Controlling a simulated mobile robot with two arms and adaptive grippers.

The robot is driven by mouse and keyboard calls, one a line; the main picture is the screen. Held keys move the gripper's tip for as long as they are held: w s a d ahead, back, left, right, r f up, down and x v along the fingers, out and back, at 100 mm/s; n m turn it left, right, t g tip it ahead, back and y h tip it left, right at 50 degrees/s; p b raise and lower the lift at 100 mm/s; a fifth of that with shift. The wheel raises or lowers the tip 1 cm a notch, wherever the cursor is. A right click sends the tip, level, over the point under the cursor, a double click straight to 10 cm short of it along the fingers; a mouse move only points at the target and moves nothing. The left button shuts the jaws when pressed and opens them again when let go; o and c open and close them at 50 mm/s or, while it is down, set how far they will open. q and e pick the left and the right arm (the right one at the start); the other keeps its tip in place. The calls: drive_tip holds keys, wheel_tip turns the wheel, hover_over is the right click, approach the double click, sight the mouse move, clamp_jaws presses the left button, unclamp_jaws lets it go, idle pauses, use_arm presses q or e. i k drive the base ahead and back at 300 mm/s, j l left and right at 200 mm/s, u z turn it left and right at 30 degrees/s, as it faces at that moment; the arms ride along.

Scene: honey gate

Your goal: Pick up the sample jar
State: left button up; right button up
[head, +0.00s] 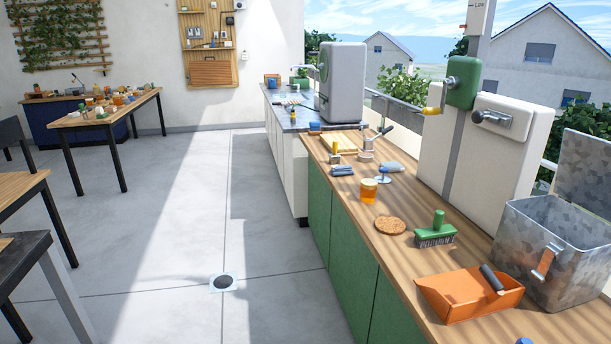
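A small glass jar of amber honey with a pale yellow lid (369,190) stands upright on the wooden counter (435,272); it looks like the sample jar. A round cork mat (390,226) lies bare in front of it, apart from the jar. Other small amber jars (118,99) show on the far left table, too small to tell apart. Neither of my grippers is in view.
Near the jar are a blue-based stand (383,177), folded blue cloths (342,170) and a green brush (437,232). An orange dustpan (468,294) and an open metal bin (556,250) are at right. Tables line the left; the grey floor (170,230) between is clear except a drain (223,282).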

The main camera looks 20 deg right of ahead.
sight(369, 188)
drive_tip(key=i+z, duration=0.2)
drive_tip(key=i, duration=0.25)
drive_tip(key=i+j+z, duration=0.2)
drive_tip(key=i, duration=0.25)
drive_tip(key=i+z, duration=0.2)
drive_tip(key=i, duration=0.25)
